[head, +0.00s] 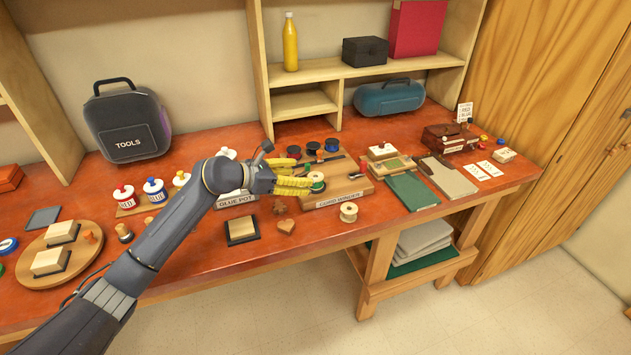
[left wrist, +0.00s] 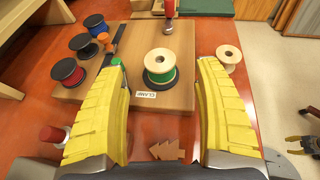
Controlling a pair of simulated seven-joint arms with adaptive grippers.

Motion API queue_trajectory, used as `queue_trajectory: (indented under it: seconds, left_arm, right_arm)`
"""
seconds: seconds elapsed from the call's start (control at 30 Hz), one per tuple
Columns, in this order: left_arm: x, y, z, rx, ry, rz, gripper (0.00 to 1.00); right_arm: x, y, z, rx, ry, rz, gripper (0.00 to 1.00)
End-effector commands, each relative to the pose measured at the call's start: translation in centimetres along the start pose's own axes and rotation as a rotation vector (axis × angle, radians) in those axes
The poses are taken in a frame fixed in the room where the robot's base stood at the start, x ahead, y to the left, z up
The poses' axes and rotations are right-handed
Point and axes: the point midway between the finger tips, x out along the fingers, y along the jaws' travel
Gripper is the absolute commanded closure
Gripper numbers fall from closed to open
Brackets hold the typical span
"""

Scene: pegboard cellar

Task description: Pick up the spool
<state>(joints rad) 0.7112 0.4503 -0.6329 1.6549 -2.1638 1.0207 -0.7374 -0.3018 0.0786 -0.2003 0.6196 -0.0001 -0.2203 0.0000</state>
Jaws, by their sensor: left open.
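A pale wooden spool wound with green thread (left wrist: 160,68) stands upright on a wooden board (left wrist: 190,42). In the head view this spool (head: 317,182) shows partly, beside the yellow fingertips. My left gripper (head: 308,175) is open and has nothing between its fingers. In the left wrist view the fingers (left wrist: 158,80) lie to either side of the green-thread spool, with a gap on both sides. A second, bare pale spool (head: 348,211) stands on the red bench in front of the board; the wrist view shows it (left wrist: 229,57) just outside the right finger.
Black-flanged spools with coloured thread (left wrist: 67,72) stand at the board's left. A red-topped tool (left wrist: 169,12) is behind the green-thread spool. The bench front edge (head: 440,216) is close; a tools case (head: 128,120) stands at the back left.

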Motion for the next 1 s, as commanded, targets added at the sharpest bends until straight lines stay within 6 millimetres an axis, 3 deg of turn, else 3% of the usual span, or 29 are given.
queue_trajectory:
  seconds: [0.37,0.7,1.0]
  left_arm:
    - [2.1,0.0,0.0,-0.001,0.0,-0.001,0.31]
    - [5.9,0.0,-0.1,-0.001,0.0,0.0,0.31]
    - [6.7,0.1,-0.1,0.0,0.0,0.0,0.31]
  right_arm:
    - [0.0,0.1,-0.1,0.0,0.002,0.001,0.6]
    - [0.0,0.2,-0.2,0.0,0.002,0.002,0.6]
    - [0.0,0.3,-0.2,0.0,0.002,0.003,0.6]
